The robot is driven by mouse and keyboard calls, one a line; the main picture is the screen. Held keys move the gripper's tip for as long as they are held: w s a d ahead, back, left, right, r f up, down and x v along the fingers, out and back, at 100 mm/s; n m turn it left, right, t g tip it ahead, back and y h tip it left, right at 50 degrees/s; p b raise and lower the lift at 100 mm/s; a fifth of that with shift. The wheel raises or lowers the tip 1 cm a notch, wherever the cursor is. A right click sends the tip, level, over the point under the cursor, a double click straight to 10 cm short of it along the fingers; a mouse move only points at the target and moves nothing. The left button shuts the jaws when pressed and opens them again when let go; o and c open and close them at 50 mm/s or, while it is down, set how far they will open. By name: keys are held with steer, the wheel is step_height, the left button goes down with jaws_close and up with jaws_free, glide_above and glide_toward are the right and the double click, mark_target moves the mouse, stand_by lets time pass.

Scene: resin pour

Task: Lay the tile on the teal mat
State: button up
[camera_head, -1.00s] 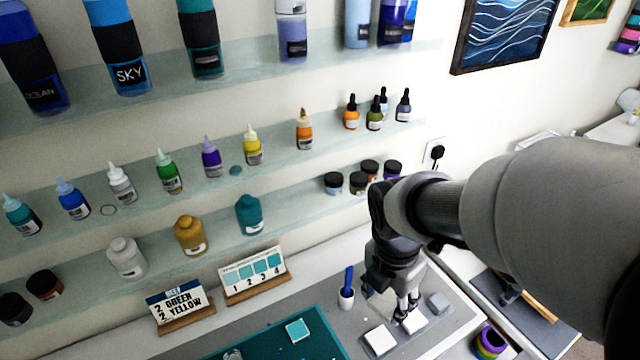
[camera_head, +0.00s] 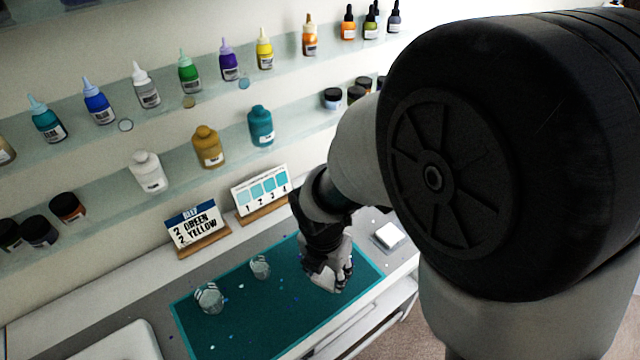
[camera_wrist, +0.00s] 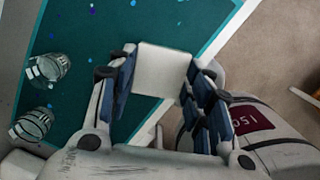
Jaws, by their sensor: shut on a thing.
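A white square tile (camera_wrist: 162,72) is held between the two fingers of my gripper (camera_wrist: 160,66) in the wrist view. In the head view my gripper (camera_head: 340,286) is low over the right part of the teal mat (camera_head: 250,318), and it hides the tile there. The mat also shows in the wrist view (camera_wrist: 75,104), behind and left of the tile. The tile overlaps the mat's edge in that view. I cannot tell whether the tile touches the mat or hangs just above it.
Two clear cups (camera_head: 209,298) (camera_head: 260,267) stand on the mat left of my gripper. Another white tile (camera_head: 389,236) lies on a grey pad at the right. Cards on wooden stands (camera_head: 197,228) line the back. The mat's front left is clear apart from specks.

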mark_target(327, 292)
steer(key=shift+f+b, duration=1.35)
steer(key=shift+f, duration=2.15)
steer(key=shift+f, duration=0.1)
steer(key=o, duration=1.1)
steer(key=shift+c, duration=0.2)
steer(key=r+p, duration=0.1)
steer(key=r, duration=0.3)
steer(key=r+p, duration=0.2)
steer(key=r, duration=0.2)
steer(key=s+r+p, duration=0.1)
steer(key=r+p, duration=0.1)
steer(key=r, duration=0.2)
steer(key=shift+s+a, duration=0.1)
steer(key=shift+a, duration=0.3)
steer(key=shift+r, duration=0.25)
steer(key=s+d+r+m+t, duration=0.1)
steer(key=s+d+r+m, duration=0.4)
steer(key=m, duration=0.9)
steer(key=s+d+r+m+t, duration=0.2)
steer(key=s+d+r+m, duration=0.4)
steer(key=r+m, duration=0.4)
steer(key=shift+s+d+r+m+y, duration=0.3)
steer(key=shift+m+y, duration=0.1)
steer(key=shift+m, duration=2.3)
